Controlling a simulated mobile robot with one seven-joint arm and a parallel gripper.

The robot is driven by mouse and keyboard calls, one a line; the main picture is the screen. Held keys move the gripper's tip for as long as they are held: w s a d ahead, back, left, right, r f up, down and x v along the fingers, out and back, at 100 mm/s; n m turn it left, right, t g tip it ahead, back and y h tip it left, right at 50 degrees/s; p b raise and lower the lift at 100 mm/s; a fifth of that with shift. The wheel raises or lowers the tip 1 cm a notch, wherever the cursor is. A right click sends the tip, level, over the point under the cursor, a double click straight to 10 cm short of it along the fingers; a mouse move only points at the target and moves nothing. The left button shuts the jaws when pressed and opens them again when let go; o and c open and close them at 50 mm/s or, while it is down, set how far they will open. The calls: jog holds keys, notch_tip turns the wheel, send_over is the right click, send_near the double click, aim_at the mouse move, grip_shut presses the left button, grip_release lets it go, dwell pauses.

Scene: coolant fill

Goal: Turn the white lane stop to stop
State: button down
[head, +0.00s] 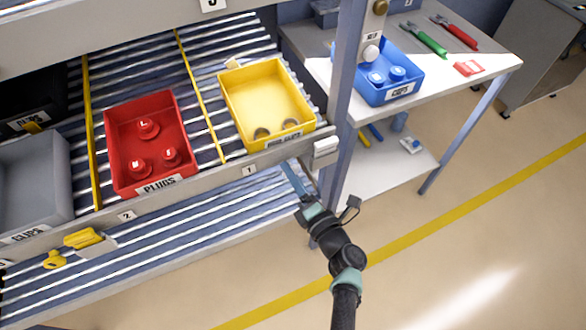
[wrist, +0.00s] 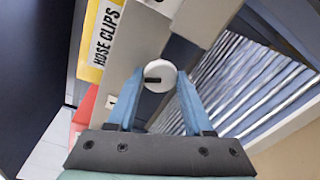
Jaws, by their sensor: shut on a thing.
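The white lane stop (head: 325,146) is at the right end of the rack's front rail, below the yellow bin. In the wrist view its round white knob (wrist: 160,76) with a dark slot sits between my two blue fingers. My gripper (head: 296,172) is at the rail from below and in front, and it also shows in the wrist view (wrist: 161,88). It is shut on the knob.
A yellow bin (head: 223,95) labelled hose clips and a red bin (head: 187,150) of plugs stand on the rollers. A yellow stop (head: 83,238) is on the rail further left. A grey upright post (head: 348,110) stands close right; beyond is a table (head: 490,62) with a blue bin (head: 392,94).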

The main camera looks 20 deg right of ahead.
jog(key=m+p, duration=0.1)
jog(key=m, duration=0.2)
jog(key=shift+m+y+p, duration=0.3)
jog(key=shift+p, duration=0.1)
dwell(0.5)
jog(key=shift+c, duration=1.6)
grip_release()
jog(key=s+d+p, duration=0.1)
jog(key=s, duration=1.2)
jog(key=shift+d+p, duration=0.25)
jog(key=shift+p, duration=0.1)
